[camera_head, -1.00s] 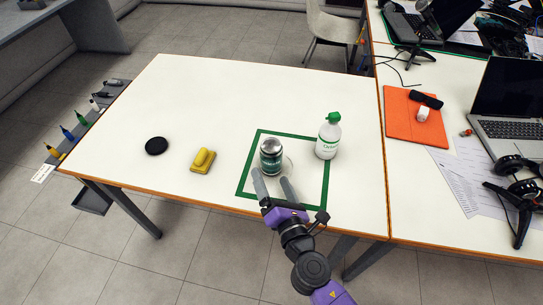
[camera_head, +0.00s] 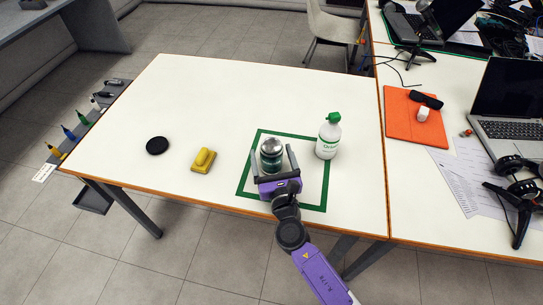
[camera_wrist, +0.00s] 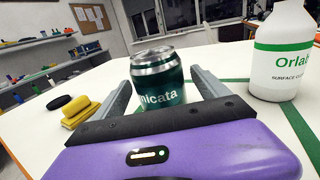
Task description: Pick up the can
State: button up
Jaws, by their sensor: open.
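The can (camera_head: 271,152) is dark green with a silver top and stands upright inside the green square outline on the white table. My gripper (camera_head: 270,151) is open, with one finger on each side of the can. The wrist view shows the can (camera_wrist: 157,84) upright between the two grey fingers (camera_wrist: 160,88), with pale lettering on its side. I see a gap between the can and the right finger; contact at the left finger is hard to tell. The can's lower edge is hidden by the gripper body.
A white bottle (camera_head: 328,140) with a green cap stands close right of the can. A yellow-handled block (camera_head: 203,160) and a black disc (camera_head: 157,146) lie to the left. The white table (camera_head: 230,95) is clear behind. A laptop (camera_head: 508,105) is on the right table.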

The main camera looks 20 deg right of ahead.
jog(key=shift+w+d, duration=0.1)
jog(key=shift+w, duration=0.2)
jog(key=c, duration=1.7)
jog(key=shift+r, duration=0.2)
